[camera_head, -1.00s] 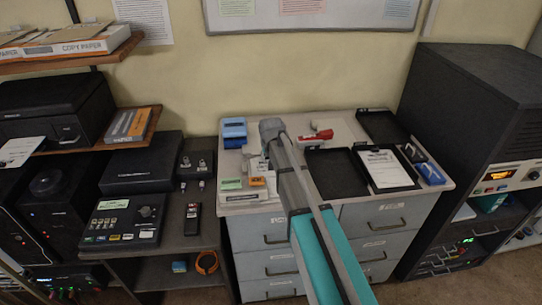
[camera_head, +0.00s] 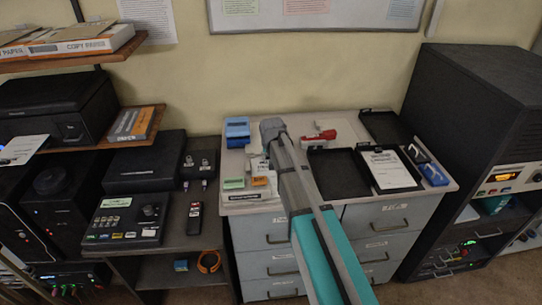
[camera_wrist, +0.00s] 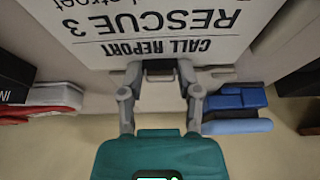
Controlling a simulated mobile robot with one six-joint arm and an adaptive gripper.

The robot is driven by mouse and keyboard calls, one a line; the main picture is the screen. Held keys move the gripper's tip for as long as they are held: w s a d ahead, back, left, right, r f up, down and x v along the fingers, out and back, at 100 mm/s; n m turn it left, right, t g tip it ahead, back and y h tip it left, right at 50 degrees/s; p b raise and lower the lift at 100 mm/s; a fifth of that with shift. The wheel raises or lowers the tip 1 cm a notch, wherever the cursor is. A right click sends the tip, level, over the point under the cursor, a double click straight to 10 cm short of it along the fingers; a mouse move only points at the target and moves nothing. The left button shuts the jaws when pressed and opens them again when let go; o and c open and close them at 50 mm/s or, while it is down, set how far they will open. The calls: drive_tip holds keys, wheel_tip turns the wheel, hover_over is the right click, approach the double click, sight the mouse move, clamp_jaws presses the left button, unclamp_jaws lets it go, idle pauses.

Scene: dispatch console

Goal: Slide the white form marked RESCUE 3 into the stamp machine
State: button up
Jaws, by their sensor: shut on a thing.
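The white form marked RESCUE 3 (camera_wrist: 160,25) fills the upper part of the wrist view, its print upside down, with CALL REPORT at the held edge. My gripper (camera_wrist: 160,72) is shut on that edge. In the head view my arm and gripper (camera_head: 272,130) reach over the grey drawer cabinet and hide most of the form. A blue device (camera_head: 237,131), perhaps the stamp machine, stands at the cabinet's back left. It also shows in the wrist view (camera_wrist: 235,103), right of my gripper and apart from the form. Its slot cannot be made out.
A red stapler-like object (camera_head: 319,137) lies at the back middle. Black trays (camera_head: 338,174) fill the cabinet's right side, one holding another white sheet (camera_head: 390,170). Small green and orange blocks (camera_head: 234,183) sit at the front left. A tall black rack (camera_head: 470,95) stands at right.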

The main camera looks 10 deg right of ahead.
drive_tip(key=shift+a, duration=0.35)
idle(0.9)
drive_tip(key=o, duration=1.1)
drive_tip(key=shift+o, duration=0.2)
drive_tip(key=shift+o, duration=1.1)
drive_tip(key=shift+r+p, duration=3.5)
drive_tip(key=s+d+g, duration=0.1)
drive_tip(key=s+d, duration=0.1)
drive_tip(key=s, duration=0.7)
drive_tip(key=s+d+f+g, duration=0.1)
drive_tip(key=s+d+g, duration=0.1)
drive_tip(key=s, duration=0.8)
drive_tip(key=s+d+g, duration=0.1)
drive_tip(key=s+d, duration=0.3)
drive_tip(key=s, duration=0.6)
drive_tip(key=shift+f, duration=0.25)
